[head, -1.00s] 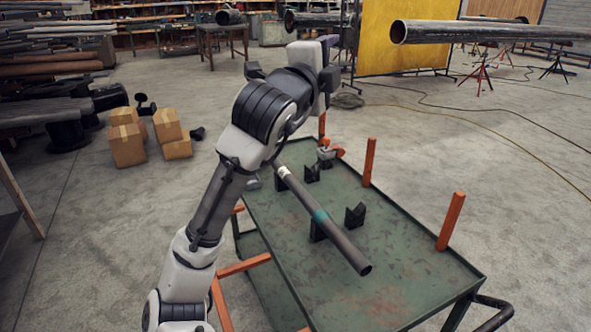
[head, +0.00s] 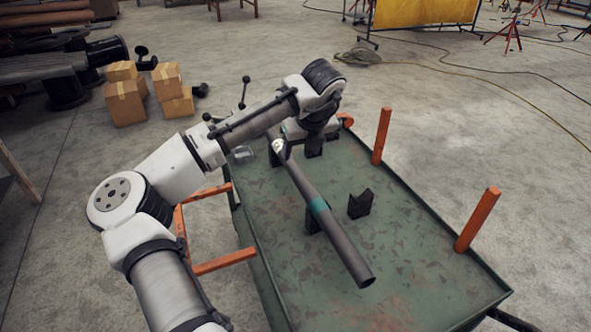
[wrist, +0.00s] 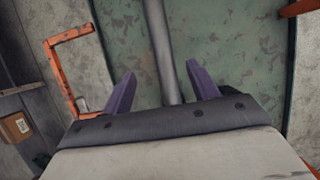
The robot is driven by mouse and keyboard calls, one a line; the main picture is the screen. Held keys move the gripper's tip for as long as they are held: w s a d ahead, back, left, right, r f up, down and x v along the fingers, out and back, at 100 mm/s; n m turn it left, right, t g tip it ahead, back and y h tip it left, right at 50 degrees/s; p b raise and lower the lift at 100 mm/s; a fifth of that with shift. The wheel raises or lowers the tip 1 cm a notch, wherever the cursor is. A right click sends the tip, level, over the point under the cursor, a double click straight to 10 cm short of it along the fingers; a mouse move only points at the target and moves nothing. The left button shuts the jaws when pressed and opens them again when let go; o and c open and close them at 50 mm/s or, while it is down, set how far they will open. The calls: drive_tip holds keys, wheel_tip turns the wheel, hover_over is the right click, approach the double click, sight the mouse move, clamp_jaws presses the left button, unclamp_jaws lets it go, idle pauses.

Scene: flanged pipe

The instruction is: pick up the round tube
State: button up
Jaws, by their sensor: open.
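The round tube (head: 338,236) is long and dark grey, with a teal band and a pale patch near its far end. It lies slantwise on black V-shaped supports on the green cart (head: 400,285). In the wrist view the tube (wrist: 158,35) runs between the two purple fingers of my gripper (wrist: 160,72), which are open and apart from it on both sides. I cannot tell how far above the tube the fingertips are. In the head view my arm hides the fingers and covers the tube's far end.
Orange posts (head: 382,135) and (head: 477,219) stand up along the cart's right side. A black V-shaped support (head: 360,203) stands right of the tube. Orange bars jut from the cart's left side. Cardboard boxes (head: 127,102) sit on the floor at the left.

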sight(297, 168)
drive_tip(key=p+x, duration=0.1)
drive_tip(key=x, duration=0.9)
drive_tip(key=shift+w+d+f, duration=0.1)
drive_tip(key=shift+w+f, duration=0.1)
drive_tip(key=shift+w, duration=0.05)
drive_tip(key=shift+r, duration=0.15)
clamp_jaws()
